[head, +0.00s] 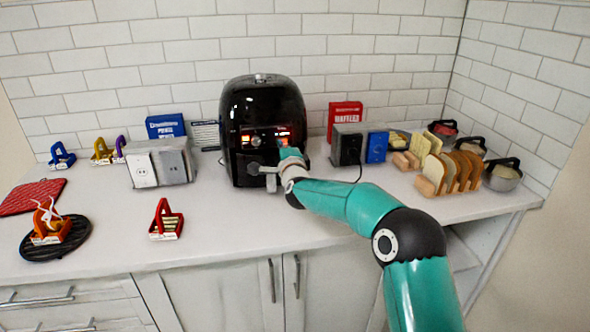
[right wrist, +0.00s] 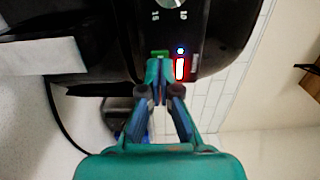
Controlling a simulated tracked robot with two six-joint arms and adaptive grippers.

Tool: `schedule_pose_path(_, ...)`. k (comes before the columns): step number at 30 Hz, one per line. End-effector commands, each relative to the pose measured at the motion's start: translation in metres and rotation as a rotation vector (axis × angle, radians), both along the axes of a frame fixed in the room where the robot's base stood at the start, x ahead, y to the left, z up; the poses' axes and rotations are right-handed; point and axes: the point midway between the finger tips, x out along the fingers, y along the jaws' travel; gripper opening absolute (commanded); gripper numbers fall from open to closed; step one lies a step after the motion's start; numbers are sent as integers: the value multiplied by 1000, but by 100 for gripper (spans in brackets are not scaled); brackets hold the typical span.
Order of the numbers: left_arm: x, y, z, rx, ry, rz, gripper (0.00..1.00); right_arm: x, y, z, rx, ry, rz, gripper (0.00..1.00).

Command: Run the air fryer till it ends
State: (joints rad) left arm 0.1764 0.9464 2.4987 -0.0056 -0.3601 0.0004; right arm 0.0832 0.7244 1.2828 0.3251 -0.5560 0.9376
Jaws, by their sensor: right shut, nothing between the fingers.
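The black air fryer (head: 262,105) stands on the white counter against the tiled wall, with lit red-orange displays on its front. My right gripper (head: 285,153) is at the right part of its front panel. In the right wrist view the gripper (right wrist: 160,64) is shut and empty, its fingertips at a small green button (right wrist: 159,54); I cannot tell whether they press it. Beside the button are a lit red bar (right wrist: 180,69) and a small blue light (right wrist: 180,50). A round dial (right wrist: 168,4) shows at the top edge. My left gripper is not in view.
A grey outlet box (head: 160,165) stands left of the fryer, and a black-fronted outlet box (head: 347,146) stands right of it. Bread slices in a rack (head: 447,175) and pots (head: 502,175) are at the right. A red holder (head: 166,222) is near the front edge.

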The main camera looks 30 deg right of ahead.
Motion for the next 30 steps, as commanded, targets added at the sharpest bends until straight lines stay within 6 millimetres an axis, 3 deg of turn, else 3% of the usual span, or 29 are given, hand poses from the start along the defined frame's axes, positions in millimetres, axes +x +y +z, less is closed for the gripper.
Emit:
schedule_pose_path(3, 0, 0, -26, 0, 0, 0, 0, -14, 11, -4, 3, -9, 6, 0)
schedule_pose_path(18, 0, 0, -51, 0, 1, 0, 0, -97, 33, 1, 3, -6, 5, 0)
schedule_pose_path(30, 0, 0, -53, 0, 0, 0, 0, -109, 35, 2, 3, -5, 3, 0)
